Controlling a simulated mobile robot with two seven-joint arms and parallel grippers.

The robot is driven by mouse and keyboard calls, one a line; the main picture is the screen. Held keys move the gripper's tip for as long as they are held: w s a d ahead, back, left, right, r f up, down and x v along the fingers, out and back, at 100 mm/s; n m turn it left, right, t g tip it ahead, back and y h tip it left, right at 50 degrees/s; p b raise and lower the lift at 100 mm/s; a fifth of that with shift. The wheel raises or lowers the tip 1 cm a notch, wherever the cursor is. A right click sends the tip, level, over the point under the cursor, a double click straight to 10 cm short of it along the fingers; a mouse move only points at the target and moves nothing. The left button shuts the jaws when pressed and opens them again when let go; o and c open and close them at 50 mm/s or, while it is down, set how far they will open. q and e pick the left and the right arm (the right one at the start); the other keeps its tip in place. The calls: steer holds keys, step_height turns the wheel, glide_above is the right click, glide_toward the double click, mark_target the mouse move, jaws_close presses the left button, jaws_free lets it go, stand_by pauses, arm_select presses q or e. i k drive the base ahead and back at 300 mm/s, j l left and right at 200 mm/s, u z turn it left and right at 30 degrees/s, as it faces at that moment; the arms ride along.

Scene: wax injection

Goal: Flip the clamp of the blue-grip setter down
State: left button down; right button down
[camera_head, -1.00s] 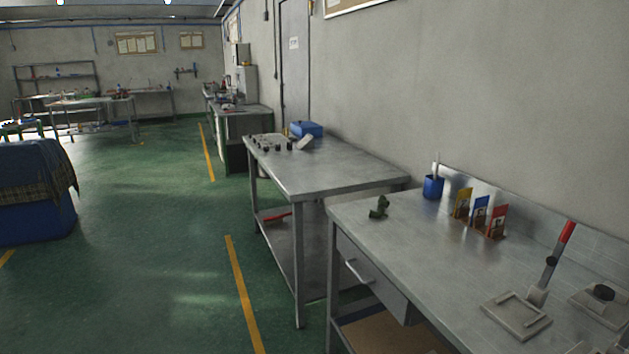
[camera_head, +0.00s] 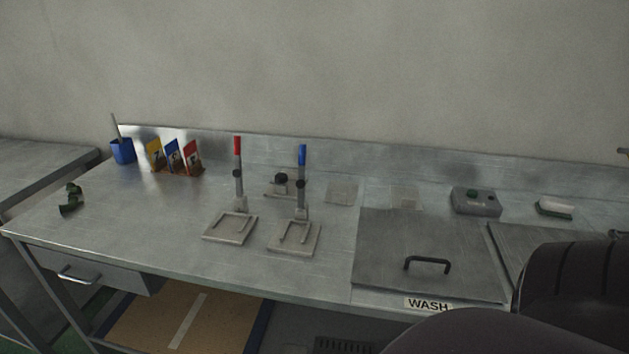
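The blue-grip setter stands on the steel bench right of the red-grip one. Its blue grip (camera_head: 302,155) points straight up, so its clamp lever is upright. Its flat base plate (camera_head: 294,239) lies toward the bench front. The red-grip setter (camera_head: 237,146) also has its lever upright, with its own plate (camera_head: 230,227) in front. Neither of my grippers is in view. A large dark rounded shape at the lower right hides part of the bench.
A lidded WASH basin (camera_head: 430,264) is set in the bench right of the setters. A grey box (camera_head: 475,201) and a brush (camera_head: 555,208) lie behind it. Coloured cards (camera_head: 173,157), a blue cup (camera_head: 122,151) and a dark green object (camera_head: 71,200) stand left.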

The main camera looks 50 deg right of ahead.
mark_target(301, 182)
steer(key=z, duration=1.25)
steer(key=l+u, duration=0.25)
steer(key=u, duration=0.15)
steer(key=l+u, duration=0.25)
steer(key=u, duration=0.15)
